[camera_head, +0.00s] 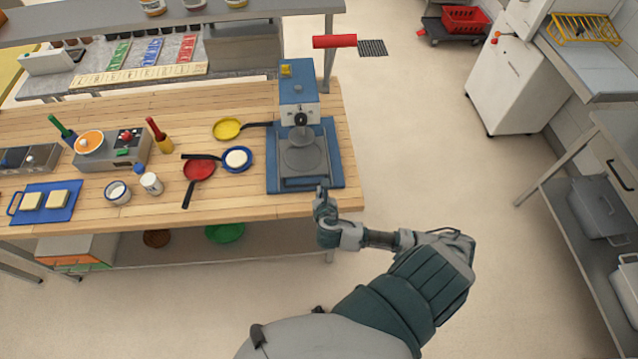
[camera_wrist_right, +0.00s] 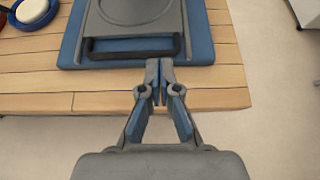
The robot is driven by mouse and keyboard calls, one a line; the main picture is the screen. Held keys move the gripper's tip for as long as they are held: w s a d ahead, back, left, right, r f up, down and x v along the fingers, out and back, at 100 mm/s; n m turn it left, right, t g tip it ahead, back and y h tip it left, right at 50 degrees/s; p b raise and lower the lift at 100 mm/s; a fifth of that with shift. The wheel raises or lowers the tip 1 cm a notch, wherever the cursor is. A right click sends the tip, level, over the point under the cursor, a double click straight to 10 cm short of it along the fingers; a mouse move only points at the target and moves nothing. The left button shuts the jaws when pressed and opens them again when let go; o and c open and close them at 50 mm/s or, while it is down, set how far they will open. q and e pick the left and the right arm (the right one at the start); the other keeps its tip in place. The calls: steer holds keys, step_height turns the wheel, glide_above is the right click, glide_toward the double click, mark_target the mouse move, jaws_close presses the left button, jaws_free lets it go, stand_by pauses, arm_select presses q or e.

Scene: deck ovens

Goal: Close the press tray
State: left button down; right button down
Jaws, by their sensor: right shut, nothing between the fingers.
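The press (camera_head: 298,95) is a blue and grey machine at the right end of the wooden counter. Its grey press tray (camera_head: 303,160) lies on a blue base (camera_head: 333,150), and a dark handle bar (camera_wrist_right: 130,48) runs along the tray's front edge in the wrist view. My right gripper (camera_head: 322,192) is at the counter's front edge, just in front of the tray. In the wrist view the gripper (camera_wrist_right: 159,68) has its fingers together and empty, with the tips close to the handle; I cannot tell whether they touch it. My left gripper is not in view.
A blue pan (camera_head: 224,158), a red pan (camera_head: 199,172) and a yellow pan (camera_head: 227,129) lie left of the press. A red lever (camera_head: 334,41) sticks out behind the press. The floor right of the counter (camera_head: 430,150) is clear.

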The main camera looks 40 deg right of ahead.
glide_toward(317, 166)
steer(key=f, duration=0.2)
steer(key=w+d+f, duration=0.1)
steer(key=shift+f, duration=0.3)
steer(key=shift+w+d+f, duration=0.15)
steer(key=shift+w+f, duration=0.1)
steer(key=shift+w, duration=0.3)
steer(key=shift+d, duration=0.2)
steer(key=shift+w+d+f, duration=0.1)
steer(key=shift+w+d, duration=0.05)
steer(key=shift+d, duration=0.05)
steer(key=w+d, duration=0.2)
steer(key=w, duration=0.1)
steer(key=shift+w+p, duration=0.2)
steer(key=shift+p, duration=0.1)
steer(key=shift+a, duration=0.15)
